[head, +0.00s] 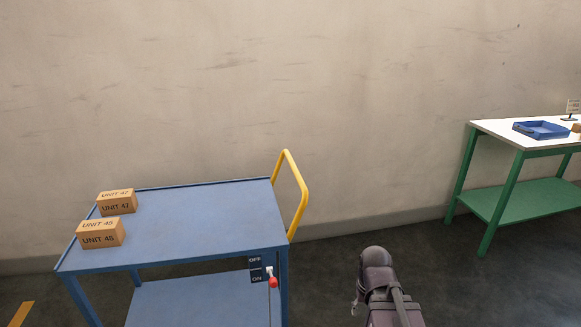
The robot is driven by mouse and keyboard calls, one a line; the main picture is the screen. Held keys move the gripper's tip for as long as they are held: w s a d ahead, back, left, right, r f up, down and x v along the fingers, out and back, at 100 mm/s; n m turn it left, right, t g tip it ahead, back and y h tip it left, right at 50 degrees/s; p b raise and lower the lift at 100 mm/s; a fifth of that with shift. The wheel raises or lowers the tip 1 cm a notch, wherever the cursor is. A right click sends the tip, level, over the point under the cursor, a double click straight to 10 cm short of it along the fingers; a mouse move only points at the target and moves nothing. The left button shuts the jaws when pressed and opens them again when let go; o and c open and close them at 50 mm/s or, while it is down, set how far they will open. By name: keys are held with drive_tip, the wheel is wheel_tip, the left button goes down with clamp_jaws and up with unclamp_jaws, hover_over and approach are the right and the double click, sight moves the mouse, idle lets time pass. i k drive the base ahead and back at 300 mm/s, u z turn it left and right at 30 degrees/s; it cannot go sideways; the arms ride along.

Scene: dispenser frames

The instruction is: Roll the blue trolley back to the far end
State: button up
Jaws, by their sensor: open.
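The blue trolley (205,222) stands at the left, against or close to the wall. It has a flat top, a lower shelf (190,303) and a yellow push handle (303,203) at its right end. A small OFF/ON plate (255,271) with a red-tipped lever (272,279) is at its near right corner. The lever points toward the ON side. My arm rises at the bottom, right of the trolley. Only a small part of my gripper (357,296) shows beside the arm, apart from the handle; the rest is hidden. It is open, and nothing shows in it.
Two cardboard boxes, UNIT 47 (116,203) and UNIT 45 (100,234), sit on the trolley's left end. A green table (492,126) with a white top and a blue tray (541,130) stands at the right. Dark floor lies clear between trolley and table. A yellow floor mark (21,314) is at bottom left.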

sight(176, 224)
drive_tip(key=i, duration=0.85)
drive_tip(key=z, duration=0.05)
